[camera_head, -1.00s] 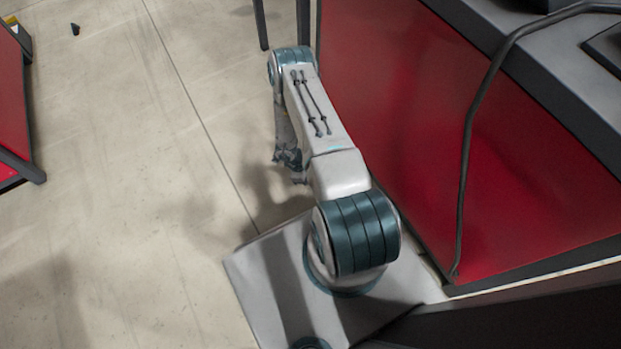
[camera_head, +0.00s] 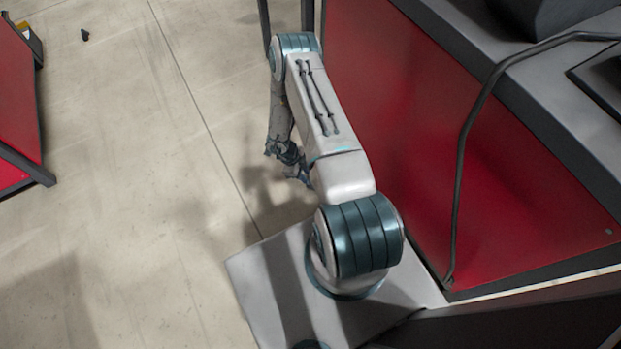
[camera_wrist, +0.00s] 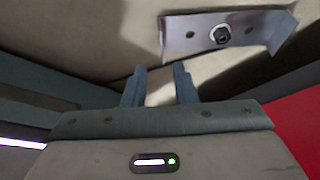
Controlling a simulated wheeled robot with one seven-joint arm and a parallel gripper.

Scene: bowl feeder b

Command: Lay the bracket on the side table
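I cannot make out the bracket in the head view, and no surface there is clearly the side table.
A large red-panelled machine (camera_head: 400,130) with a grey top stands close on the right, a bent dark cable (camera_head: 463,155) in front. A red dark-edged structure (camera_head: 18,110) stands at the left. A small dark object (camera_head: 85,35) lies on the otherwise open floor (camera_head: 130,180).

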